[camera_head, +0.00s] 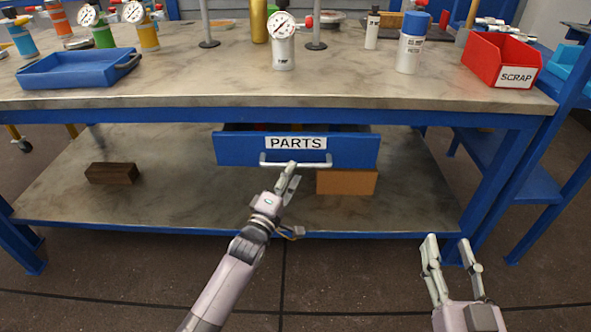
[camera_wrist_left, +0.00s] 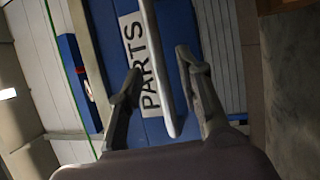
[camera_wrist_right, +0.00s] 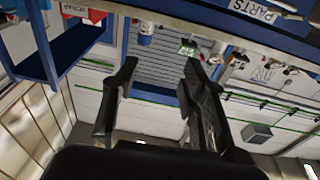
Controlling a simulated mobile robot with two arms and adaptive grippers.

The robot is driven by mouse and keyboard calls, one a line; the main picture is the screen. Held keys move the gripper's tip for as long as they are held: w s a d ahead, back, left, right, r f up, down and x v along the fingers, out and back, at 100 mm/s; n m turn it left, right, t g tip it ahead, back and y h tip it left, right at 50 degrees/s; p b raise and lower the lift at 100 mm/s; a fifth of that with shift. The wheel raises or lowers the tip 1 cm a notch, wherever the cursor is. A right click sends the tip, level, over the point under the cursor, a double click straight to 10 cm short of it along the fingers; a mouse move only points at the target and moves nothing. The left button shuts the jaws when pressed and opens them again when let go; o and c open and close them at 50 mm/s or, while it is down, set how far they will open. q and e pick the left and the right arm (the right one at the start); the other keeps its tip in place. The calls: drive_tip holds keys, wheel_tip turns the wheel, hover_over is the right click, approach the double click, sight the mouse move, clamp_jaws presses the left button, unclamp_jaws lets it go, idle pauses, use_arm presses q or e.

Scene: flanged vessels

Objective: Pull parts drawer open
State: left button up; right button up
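The blue parts drawer (camera_head: 230,149) hangs under the workbench top, with a white PARTS label (camera_head: 296,143) and a light bar handle (camera_head: 296,164) on its front. A narrow dark gap shows above the front; I cannot tell how far the drawer is out. My left gripper (camera_head: 290,178) is at the handle. In the left wrist view, the handle (camera_wrist_left: 158,70) runs between the spread fingers of the left gripper (camera_wrist_left: 159,70), with room visible around it. My right gripper (camera_head: 450,240) is open and empty, low in front of the bench's right side.
An orange-brown block (camera_head: 346,182) sits on the lower shelf (camera_head: 200,205) below the drawer, and a dark brown block (camera_head: 112,173) lies at left. A blue tray (camera_head: 75,70), gauge vessels and a red SCRAP bin (camera_head: 500,60) stand on the bench top. The floor in front is clear.

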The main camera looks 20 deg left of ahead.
use_arm(q)
drive_tip(key=shift+b+x, duration=0.4)
drive_tip(key=shift+x, duration=1.55)
use_arm(e)
drive_tip(key=shift+s+a+r+t+y, duration=0.1)
drive_tip(key=shift+s+r+t+y, duration=0.1)
drive_tip(key=shift+r+t, duration=0.45)
drive_tip(key=shift+s+r+t+y, duration=0.2)
drive_tip(key=shift+r+t, duration=0.1)
drive_tip(key=shift+r, duration=0.6)
drive_tip(key=shift+s+a+r+t+y, duration=0.1)
drive_tip(key=shift+r+t+y, duration=0.1)
drive_tip(key=shift+r+t, duration=0.45)
drive_tip(key=shift+r, duration=0.15)
use_arm(q)
clamp_jaws()
